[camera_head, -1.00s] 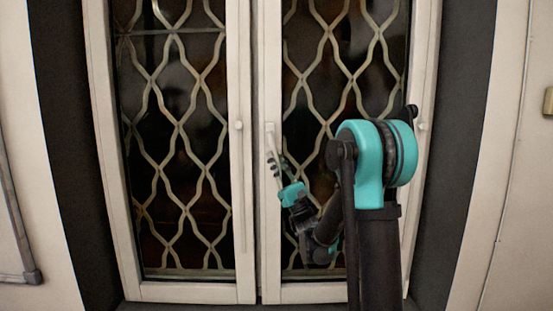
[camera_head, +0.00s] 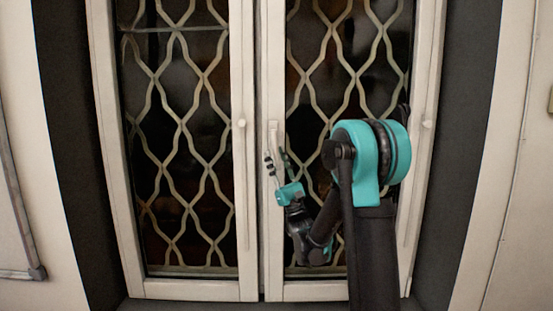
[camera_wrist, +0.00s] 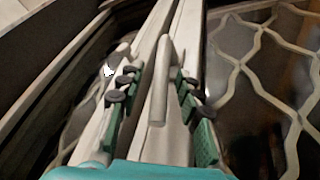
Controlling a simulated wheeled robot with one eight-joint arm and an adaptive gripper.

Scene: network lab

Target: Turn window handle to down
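The window handle (camera_head: 274,138) is a slim pale lever on the left stile of the right window sash. It points down and looks nearly vertical, with its lower part close to my gripper. My gripper (camera_head: 276,163) reaches up to it from below. In the wrist view, the handle (camera_wrist: 160,85) lies between the two green fingers of my gripper (camera_wrist: 155,105). The fingers are apart, with a gap visible on both sides of the lever, so the gripper looks open around it and not clamped.
The left sash (camera_head: 248,210) stands beside the right one, with a small knob (camera_head: 241,123) on its stile. Patterned metal grilles (camera_head: 180,125) cover the dark panes. Dark recess sides (camera_head: 65,130) flank the window. A grey rail (camera_head: 25,240) is on the left wall.

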